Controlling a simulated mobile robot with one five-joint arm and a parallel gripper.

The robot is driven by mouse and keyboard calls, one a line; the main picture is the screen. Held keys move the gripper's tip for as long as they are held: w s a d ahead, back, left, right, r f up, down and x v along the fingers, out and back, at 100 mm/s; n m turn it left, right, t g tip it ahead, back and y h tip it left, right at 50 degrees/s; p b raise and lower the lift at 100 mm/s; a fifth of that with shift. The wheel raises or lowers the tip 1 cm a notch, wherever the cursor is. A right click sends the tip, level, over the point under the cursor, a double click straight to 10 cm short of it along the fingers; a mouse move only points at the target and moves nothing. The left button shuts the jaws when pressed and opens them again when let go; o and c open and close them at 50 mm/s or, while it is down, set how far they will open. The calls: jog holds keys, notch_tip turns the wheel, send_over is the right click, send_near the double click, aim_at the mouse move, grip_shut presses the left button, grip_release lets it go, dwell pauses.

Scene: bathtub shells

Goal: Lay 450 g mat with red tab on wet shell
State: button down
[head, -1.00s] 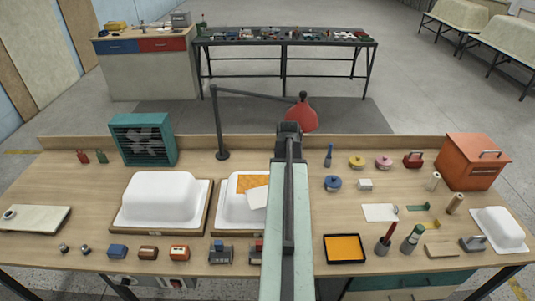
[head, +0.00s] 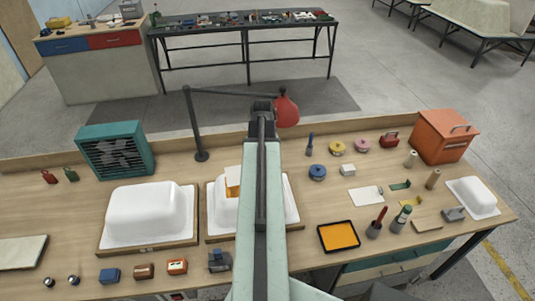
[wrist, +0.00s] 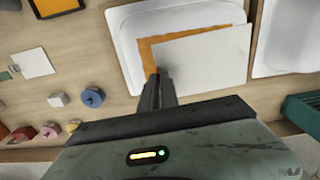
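The white mat (wrist: 205,55) is a pale flat sheet above the middle shell, overlapping its orange patch (wrist: 160,45). The mat (head: 233,174) shows only partly in the head view, left of my arm. Whether the mat touches the shell is unclear.
Another white shell (head: 148,212) stands on a board at left, with a teal fan (head: 115,150) behind it. A red lamp (head: 286,110) stands behind my arm. An orange-filled tray (head: 338,236), bottles and small tools lie to the right.

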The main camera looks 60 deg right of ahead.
jog(key=shift+s+d+r+m, duration=0.4)
jog(key=shift+s+r, duration=0.1)
jog(key=shift+s, duration=0.1)
notch_tip(320, 180, down, 8)
jog(key=b, duration=0.7)
jog(key=shift+r+b, duration=0.2)
jog(key=shift+b, duration=0.15)
jog(key=shift+f, duration=0.15)
jog(key=c, duration=1.1)
grip_release()
jog(key=shift+o, duration=0.2)
